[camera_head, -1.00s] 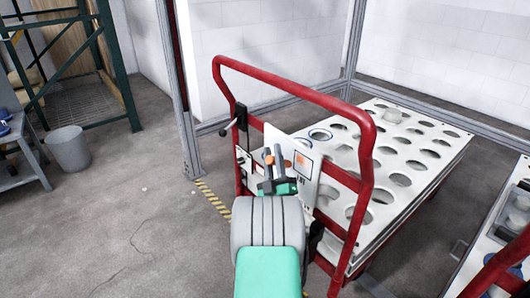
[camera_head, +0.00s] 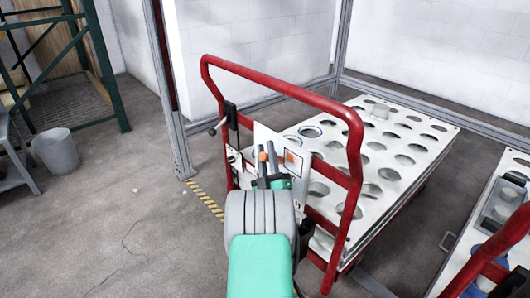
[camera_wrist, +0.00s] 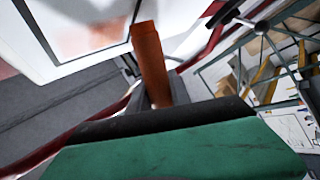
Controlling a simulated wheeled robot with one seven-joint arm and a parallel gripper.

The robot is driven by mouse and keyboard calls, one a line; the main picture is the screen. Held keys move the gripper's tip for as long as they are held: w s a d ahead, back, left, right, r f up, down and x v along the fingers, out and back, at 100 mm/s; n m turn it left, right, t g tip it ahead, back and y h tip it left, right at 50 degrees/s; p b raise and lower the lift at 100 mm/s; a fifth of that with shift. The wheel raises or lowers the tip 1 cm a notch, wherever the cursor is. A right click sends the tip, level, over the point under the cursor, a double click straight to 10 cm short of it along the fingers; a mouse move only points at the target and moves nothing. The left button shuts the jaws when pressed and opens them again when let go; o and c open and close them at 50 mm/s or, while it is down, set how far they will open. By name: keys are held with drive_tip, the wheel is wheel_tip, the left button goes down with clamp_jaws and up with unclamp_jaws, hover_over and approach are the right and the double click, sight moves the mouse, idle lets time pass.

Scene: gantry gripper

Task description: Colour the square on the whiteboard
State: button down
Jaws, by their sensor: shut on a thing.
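The whiteboard (camera_head: 266,138) is a white panel fixed to the red cart handle, partly hidden by my arm. A dark-outlined square (camera_head: 293,162) on it has orange colour inside. In the wrist view the whiteboard (camera_wrist: 30,55) is at upper left, with a blurred orange-red patch inside the square (camera_wrist: 88,38). My gripper (camera_head: 270,168) is shut on an orange marker (camera_wrist: 150,65), whose orange end also shows in the head view (camera_head: 262,157). In the wrist view the marker's far end overlaps the square's right edge. I cannot tell whether it touches the board.
The red cart handle (camera_head: 290,92) arches around the board. Behind it lies a white cart deck (camera_head: 405,172) with round holes. A second cart (camera_head: 500,240) stands at right. A grey bin (camera_head: 60,152) and green rack are at left. The floor at left is mostly clear.

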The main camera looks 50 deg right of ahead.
drive_tip(key=shift+d, duration=0.35)
drive_tip(key=shift+s, duration=0.15)
